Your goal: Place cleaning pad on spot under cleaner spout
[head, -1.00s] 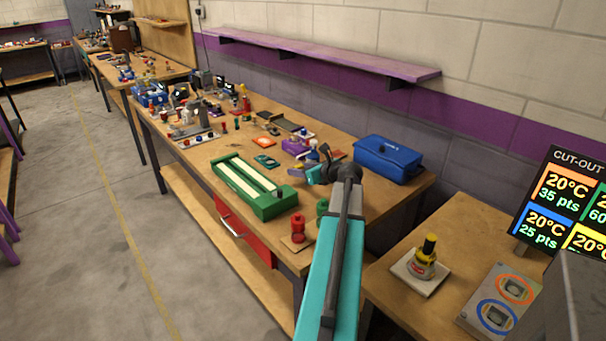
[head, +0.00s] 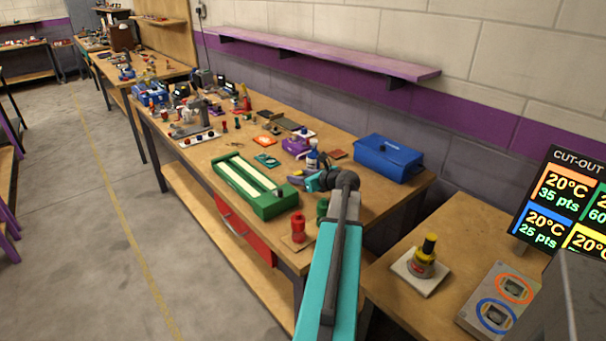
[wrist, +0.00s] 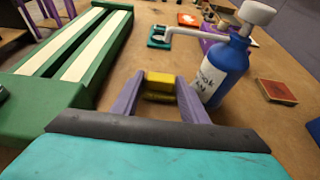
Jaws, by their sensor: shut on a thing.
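My gripper (wrist: 160,95) has purple fingers shut on a yellow block with a darker underside, the cleaning pad (wrist: 161,86). In the head view my gripper (head: 299,182) is over the near bench, right of the green track; the pad is not clear there. The cleaner is a blue bottle (wrist: 226,70) with a white label and white pump top. It stands just beyond and right of my gripper, and shows in the head view (head: 312,160). Its white spout (wrist: 190,34) points left. I cannot make out a marked spot under the spout.
The green track (wrist: 92,48) with two pale strips lies left of my gripper. A teal piece (wrist: 158,42) lies beyond the spout. A reddish-brown square (wrist: 275,88) lies right of the bottle. A blue toolbox (head: 388,158) stands at the back right. Bare bench shows between track and bottle.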

